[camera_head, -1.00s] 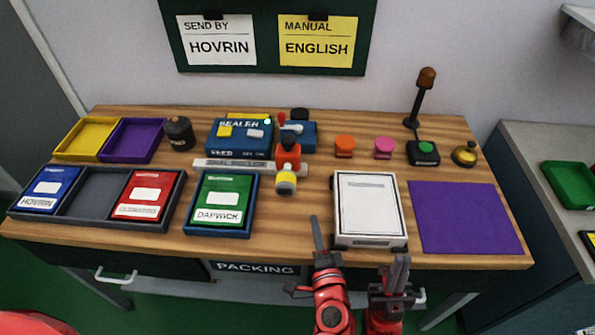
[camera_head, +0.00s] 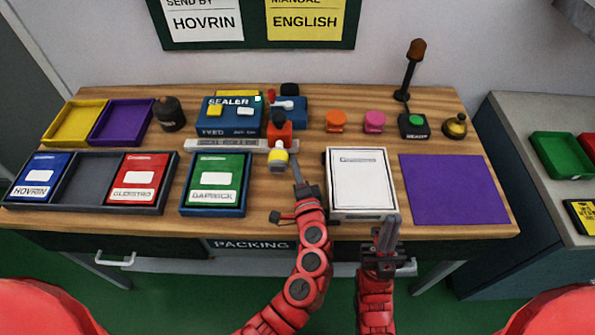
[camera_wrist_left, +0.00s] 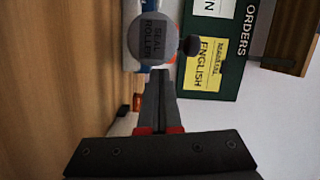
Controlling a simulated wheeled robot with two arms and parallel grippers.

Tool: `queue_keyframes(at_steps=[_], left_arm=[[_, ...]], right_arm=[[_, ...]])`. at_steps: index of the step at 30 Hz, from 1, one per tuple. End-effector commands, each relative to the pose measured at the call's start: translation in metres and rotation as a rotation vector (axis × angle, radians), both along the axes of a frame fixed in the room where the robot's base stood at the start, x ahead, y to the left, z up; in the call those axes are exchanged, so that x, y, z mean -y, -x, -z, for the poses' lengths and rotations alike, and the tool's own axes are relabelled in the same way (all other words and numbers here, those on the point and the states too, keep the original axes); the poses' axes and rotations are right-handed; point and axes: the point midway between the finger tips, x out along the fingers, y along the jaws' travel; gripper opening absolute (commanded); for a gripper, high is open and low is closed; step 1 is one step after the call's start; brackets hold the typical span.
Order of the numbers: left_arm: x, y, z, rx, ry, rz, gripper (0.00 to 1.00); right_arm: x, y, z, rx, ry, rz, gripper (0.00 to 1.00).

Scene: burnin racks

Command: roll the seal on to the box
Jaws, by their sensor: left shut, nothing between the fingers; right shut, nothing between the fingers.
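The seal roller (camera_head: 279,145) stands behind my left gripper, with a dark knob, an orange-red body and a yellow and white lower end. In the left wrist view its round grey end (camera_wrist_left: 152,38) reads "SEAL ROLLER", just beyond the fingertips. The white box (camera_head: 358,180) lies closed and flat on the table, right of my left gripper. My left gripper (camera_head: 298,178) is shut and empty, pointing at the roller; it also shows in the left wrist view (camera_wrist_left: 160,85). My right gripper (camera_head: 388,232) is shut and empty at the box's front edge.
The blue sealer (camera_head: 229,116) stands behind a pale strip bar. Trays with blue, red and green (camera_head: 214,180) boxlets lie left. A purple mat (camera_head: 453,189) lies right of the box. Orange and pink stamps, a green button, a bell and a lamp post (camera_head: 409,72) stand behind.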

Motion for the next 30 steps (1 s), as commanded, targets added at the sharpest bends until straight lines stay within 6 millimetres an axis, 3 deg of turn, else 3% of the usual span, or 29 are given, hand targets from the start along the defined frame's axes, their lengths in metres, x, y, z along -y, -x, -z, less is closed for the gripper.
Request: queue_keyframes(at_steps=[10, 21, 30], left_arm=[[-0.004, 0.0, 0.0, 0.001, -0.001, -0.001, 0.0], [-0.082, 0.0, 0.0, 0.001, -0.003, -0.006, 0.0], [-0.091, 0.0, 0.0, -0.001, 0.0, 0.0, 0.0]], right_arm=[[0.0, 0.0, -0.001, 0.0, 0.0, 0.0, 0.0], [0.0, 0.0, -0.007, 0.0, 0.0, 0.0, 0.0], [0.0, 0.0, -0.007, 0.0, 0.0, 0.0, 0.0]])
